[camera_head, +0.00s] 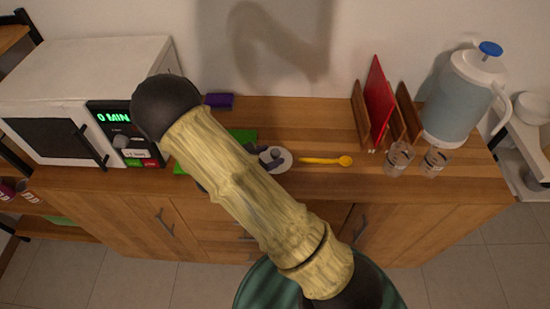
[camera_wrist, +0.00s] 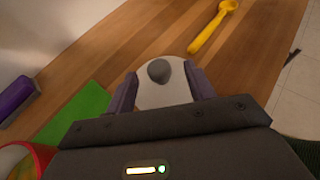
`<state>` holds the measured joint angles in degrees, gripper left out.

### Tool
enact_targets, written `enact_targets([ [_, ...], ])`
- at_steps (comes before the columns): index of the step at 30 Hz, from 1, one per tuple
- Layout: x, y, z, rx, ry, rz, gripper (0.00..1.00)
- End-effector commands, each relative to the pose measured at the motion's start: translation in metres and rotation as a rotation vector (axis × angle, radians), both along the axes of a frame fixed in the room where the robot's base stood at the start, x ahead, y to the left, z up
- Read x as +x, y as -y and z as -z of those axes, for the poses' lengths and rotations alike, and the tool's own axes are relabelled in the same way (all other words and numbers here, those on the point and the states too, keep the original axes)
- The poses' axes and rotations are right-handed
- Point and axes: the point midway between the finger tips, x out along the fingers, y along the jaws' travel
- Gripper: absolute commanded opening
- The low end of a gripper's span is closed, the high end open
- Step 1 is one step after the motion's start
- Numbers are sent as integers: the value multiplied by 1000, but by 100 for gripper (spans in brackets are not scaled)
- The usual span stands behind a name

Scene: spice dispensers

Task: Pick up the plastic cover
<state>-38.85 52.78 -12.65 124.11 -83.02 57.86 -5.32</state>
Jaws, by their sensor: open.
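The plastic cover looks to be the white round piece with a grey knob (camera_wrist: 163,86) on the wooden counter. In the head view the white disc (camera_head: 284,161) is partly covered by grey parts that I cannot clearly tell apart. My gripper (camera_wrist: 160,72) is open in the wrist view, with one purple-grey finger on each side of the cover. The near edge of the cover is hidden by the gripper body. I cannot tell whether the fingers touch it. My arm hides most of the gripper in the head view.
A yellow spoon (camera_head: 325,161) lies right of the cover. A green board (camera_head: 243,135) and a purple block (camera_head: 219,101) lie to the left. A microwave (camera_head: 80,100) stands far left. A rack with a red board (camera_head: 378,100), two clear jars (camera_head: 398,158) and a jug (camera_head: 462,95) stand right.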

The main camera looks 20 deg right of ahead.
Motion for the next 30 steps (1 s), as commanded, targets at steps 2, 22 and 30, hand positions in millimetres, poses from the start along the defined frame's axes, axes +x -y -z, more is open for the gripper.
enact_targets([
  [2,1,1,0,0,0,1,54],
  [22,23,40,19,-1,1,-3,54],
  [30,23,41,19,-1,0,-2,54],
])
